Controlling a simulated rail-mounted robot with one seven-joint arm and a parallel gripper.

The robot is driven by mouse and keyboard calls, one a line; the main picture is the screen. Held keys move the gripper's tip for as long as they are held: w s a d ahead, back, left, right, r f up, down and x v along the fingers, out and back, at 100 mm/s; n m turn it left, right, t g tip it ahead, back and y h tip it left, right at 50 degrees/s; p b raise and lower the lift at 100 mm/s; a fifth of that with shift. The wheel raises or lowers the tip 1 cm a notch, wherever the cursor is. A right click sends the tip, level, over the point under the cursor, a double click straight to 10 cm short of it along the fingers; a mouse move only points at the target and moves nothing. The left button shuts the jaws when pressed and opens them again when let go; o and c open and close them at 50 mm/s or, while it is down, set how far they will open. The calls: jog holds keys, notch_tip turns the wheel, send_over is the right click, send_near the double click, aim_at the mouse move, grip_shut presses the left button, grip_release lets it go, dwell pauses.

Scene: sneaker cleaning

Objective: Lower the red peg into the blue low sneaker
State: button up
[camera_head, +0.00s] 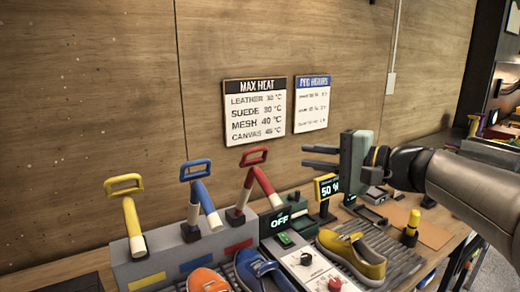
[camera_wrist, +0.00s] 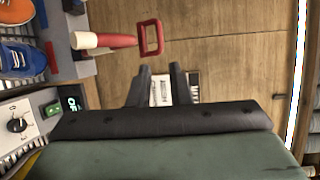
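The red peg (camera_head: 264,181), with a bent red-and-white stem and a red loop handle, stands in the grey block at the right end of the peg row. It also shows in the wrist view (camera_wrist: 115,40), with its loop beside my fingertips. The blue low sneaker (camera_head: 256,271) sits at the bottom edge of the head view, partly cut off, in front of the block; it also shows at the left of the wrist view (camera_wrist: 17,60). My gripper (camera_head: 304,156) is open and empty, its fingers pointing left toward the red loop, apart from it.
Yellow (camera_head: 130,215) and blue (camera_head: 205,200) pegs stand left of the red one. An orange sneaker (camera_head: 206,281) and a yellow sneaker (camera_head: 352,257) flank the blue one. A control box (camera_head: 300,262), a 50% display (camera_head: 327,187) and a yellow bottle (camera_head: 411,229) stand nearby.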

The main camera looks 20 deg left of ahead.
aim_at(260, 150)
jog(key=p+x, duration=0.3)
jog(key=x, duration=1.1)
grip_shut()
